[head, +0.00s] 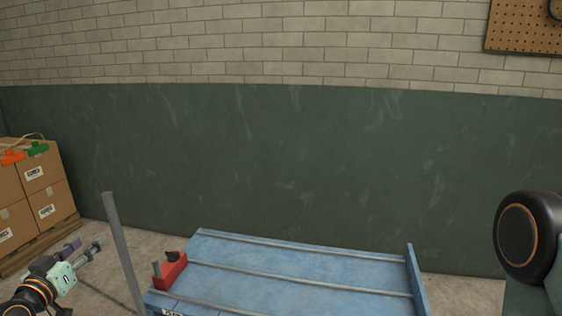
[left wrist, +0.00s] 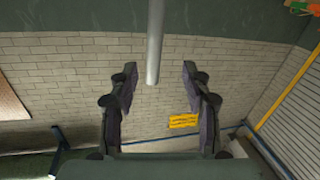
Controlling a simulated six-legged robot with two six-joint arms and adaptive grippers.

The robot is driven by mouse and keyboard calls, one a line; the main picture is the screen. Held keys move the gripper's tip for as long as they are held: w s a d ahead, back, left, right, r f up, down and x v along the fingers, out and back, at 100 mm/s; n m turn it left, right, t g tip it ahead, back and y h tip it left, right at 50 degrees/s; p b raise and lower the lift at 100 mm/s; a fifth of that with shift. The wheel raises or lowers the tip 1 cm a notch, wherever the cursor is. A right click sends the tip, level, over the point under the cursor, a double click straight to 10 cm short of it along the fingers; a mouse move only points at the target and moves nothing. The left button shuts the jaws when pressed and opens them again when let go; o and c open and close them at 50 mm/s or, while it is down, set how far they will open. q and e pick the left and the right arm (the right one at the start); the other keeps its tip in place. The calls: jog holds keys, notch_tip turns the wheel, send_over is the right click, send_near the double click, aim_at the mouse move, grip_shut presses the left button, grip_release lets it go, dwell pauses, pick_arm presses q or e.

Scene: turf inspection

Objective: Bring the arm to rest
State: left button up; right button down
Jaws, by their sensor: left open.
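My left gripper (head: 86,247) shows at the lower left in the head view. Its dark fingers are apart and hold nothing. In the left wrist view the open fingers (left wrist: 158,76) show from close up, with empty space between them. A grey post (head: 122,250) stands to the right of this gripper in the head view. The grey post (left wrist: 155,40) also shows in the left wrist view, in line with the gap; I cannot tell how far beyond the fingertips it is. My right gripper is in neither view.
A blue platform (head: 310,262) with raised rails lies at the bottom centre. A red block-like tool (head: 170,271) sits on its left edge. Cardboard boxes (head: 45,172) are stacked on a pallet at the left. A green and brick wall (head: 290,165) closes the back.

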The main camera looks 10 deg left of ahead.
pick_arm(q)
jog(key=s+d+f+n+g+h+b, duration=0.15)
jog(key=s+d+f+g, duration=0.25)
jog(key=d+f, duration=0.5)
jog(key=s+d+f+n+g+h, duration=0.15)
jog(key=s+d+f+g, duration=0.3)
jog(key=d, duration=0.85)
jog(key=s+d+f+m+g, duration=0.2)
jog(key=s+d+f+g, duration=0.1)
jog(key=s, duration=0.5)
jog(key=s+d+f+m+g+b, duration=0.1)
jog(key=s+d+f+g, duration=0.2)
jog(key=s+f, duration=0.3)
jog(key=s+d+f+m+g+b, duration=0.1)
jog(key=s+d+f+m+g, duration=0.1)
jog(key=s, duration=1)
notch_tip(320, 180, down, 3)
jog(key=shift+d+r+m+g+y, duration=0.15)
jog(key=shift+d+m+g+y, duration=0.15)
jog(key=shift+d+g, duration=0.2)
jog(key=shift+s, duration=0.15)
